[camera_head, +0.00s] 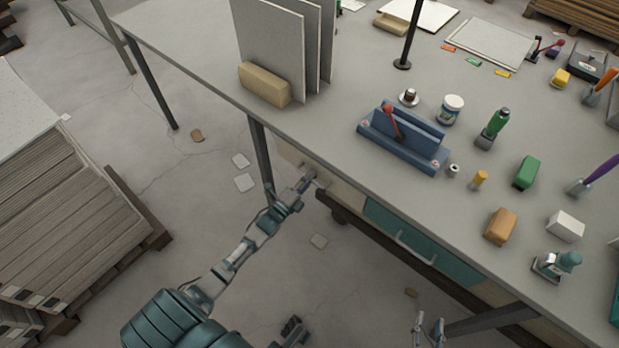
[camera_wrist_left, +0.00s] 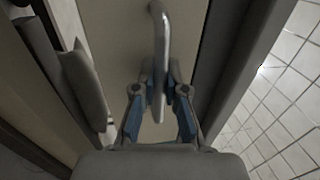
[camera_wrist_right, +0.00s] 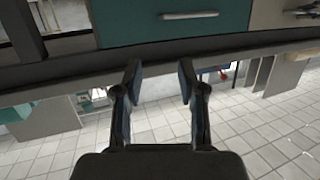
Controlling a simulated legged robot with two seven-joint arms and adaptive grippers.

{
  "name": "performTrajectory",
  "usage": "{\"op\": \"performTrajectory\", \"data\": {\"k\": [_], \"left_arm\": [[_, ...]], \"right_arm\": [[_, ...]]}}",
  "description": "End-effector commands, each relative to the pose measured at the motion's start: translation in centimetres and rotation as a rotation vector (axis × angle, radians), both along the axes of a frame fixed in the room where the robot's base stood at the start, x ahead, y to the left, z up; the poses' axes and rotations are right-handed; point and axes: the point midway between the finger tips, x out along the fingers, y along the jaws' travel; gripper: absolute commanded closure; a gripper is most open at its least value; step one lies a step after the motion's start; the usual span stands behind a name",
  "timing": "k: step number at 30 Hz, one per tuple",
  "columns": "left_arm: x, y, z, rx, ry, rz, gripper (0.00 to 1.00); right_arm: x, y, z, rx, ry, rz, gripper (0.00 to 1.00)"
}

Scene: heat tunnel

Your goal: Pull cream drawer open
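The cream drawer (camera_head: 346,193) is at the left end of the drawer row under the workbench top, partly hidden by my left gripper. Its cream front (camera_wrist_left: 112,45) and grey bar handle (camera_wrist_left: 162,40) fill the middle of the left wrist view. My left gripper (camera_head: 312,177) is at this handle, with its fingers closed in on both sides of the bar. My right gripper (camera_head: 429,322) is low in front of the bench, below the teal drawer. In the right wrist view its fingers (camera_wrist_right: 160,82) are apart with nothing between them.
A teal drawer (camera_head: 415,238) with a bar handle is right of the cream one. A bench leg (camera_head: 262,160) stands close left of my left gripper. The bench top (camera_head: 340,215) carries several tools and blocks. Stacked boards (camera_head: 75,235) lie at left; floor between is mostly clear.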

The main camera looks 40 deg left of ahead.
Motion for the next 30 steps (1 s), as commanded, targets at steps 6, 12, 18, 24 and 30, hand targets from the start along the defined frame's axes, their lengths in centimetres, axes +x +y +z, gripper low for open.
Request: {"op": "performTrajectory", "data": {"k": [6,12,18,24,30], "left_arm": [[0.0,0.0,-0.3,-0.001,0.006,0.001,1.00],[-0.9,0.0,-0.2,-0.001,0.008,0.001,1.00],[-4.0,0.3,-0.1,-0.001,0.012,0.002,1.00],[-9.0,0.6,-0.1,-0.003,0.013,0.001,1.00],[-14.2,1.0,-0.2,-0.002,0.014,0.001,1.00]], "right_arm": [[0.0,0.0,0.0,0.001,0.000,0.000,0.60],[-0.5,-0.3,-0.8,-0.019,0.064,-0.002,0.60],[-2.9,-1.4,-3.5,-0.084,0.299,-0.009,0.60],[-8.3,-3.6,-6.7,-0.173,0.656,-0.023,0.60],[-14.7,-5.8,-8.1,-0.246,0.985,-0.039,0.60]]}}
